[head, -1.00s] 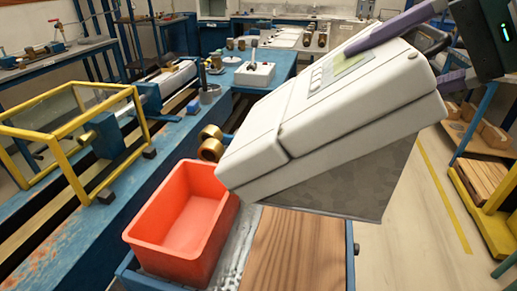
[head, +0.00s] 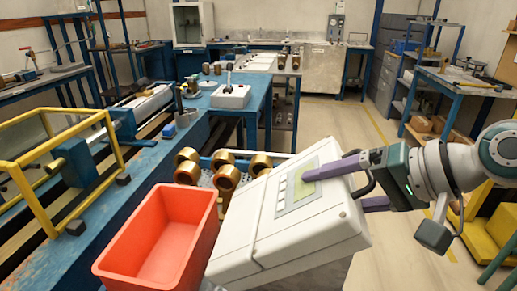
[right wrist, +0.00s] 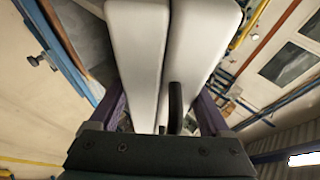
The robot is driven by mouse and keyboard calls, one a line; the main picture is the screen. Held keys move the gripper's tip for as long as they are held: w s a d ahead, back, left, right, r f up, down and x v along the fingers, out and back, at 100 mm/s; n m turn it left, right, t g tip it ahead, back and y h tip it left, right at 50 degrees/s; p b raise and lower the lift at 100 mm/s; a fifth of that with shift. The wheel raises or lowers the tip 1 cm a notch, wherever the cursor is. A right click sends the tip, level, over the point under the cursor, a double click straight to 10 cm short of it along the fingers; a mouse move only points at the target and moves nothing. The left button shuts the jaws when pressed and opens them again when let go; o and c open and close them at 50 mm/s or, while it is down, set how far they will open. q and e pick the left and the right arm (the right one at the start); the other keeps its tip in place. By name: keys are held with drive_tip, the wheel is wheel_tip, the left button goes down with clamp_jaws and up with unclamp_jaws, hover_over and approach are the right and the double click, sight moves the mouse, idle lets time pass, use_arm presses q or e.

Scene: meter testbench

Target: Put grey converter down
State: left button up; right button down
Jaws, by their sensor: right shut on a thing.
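The grey converter (head: 290,215) is a pale grey box with a small display and buttons on its face. It is tilted in the head view, at the bottom centre, just right of the orange-red bin. My right gripper (head: 350,185) is shut on the converter from the right, one purple finger across its face. In the right wrist view the converter (right wrist: 140,50) fills the space between the two purple fingers (right wrist: 160,115), with a black handle near the palm. Whether its lower edge touches anything is hidden. My left gripper is not in view.
The orange-red bin (head: 160,240) is left of the converter. Several brass fittings (head: 228,178) lie behind them. A blue bench (head: 150,165) with a yellow-framed guard (head: 45,190) runs along the left. A white box (head: 231,96) stands on the bench.

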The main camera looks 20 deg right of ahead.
drive_tip(key=shift+w+f+b, duration=0.2)
drive_tip(key=shift+f+b, duration=0.3)
drive_tip(key=shift+f, duration=1.05)
drive_tip(key=shift+f, duration=0.2)
unclamp_jaws()
drive_tip(key=shift+s+f, duration=0.15)
drive_tip(key=shift+f, duration=0.05)
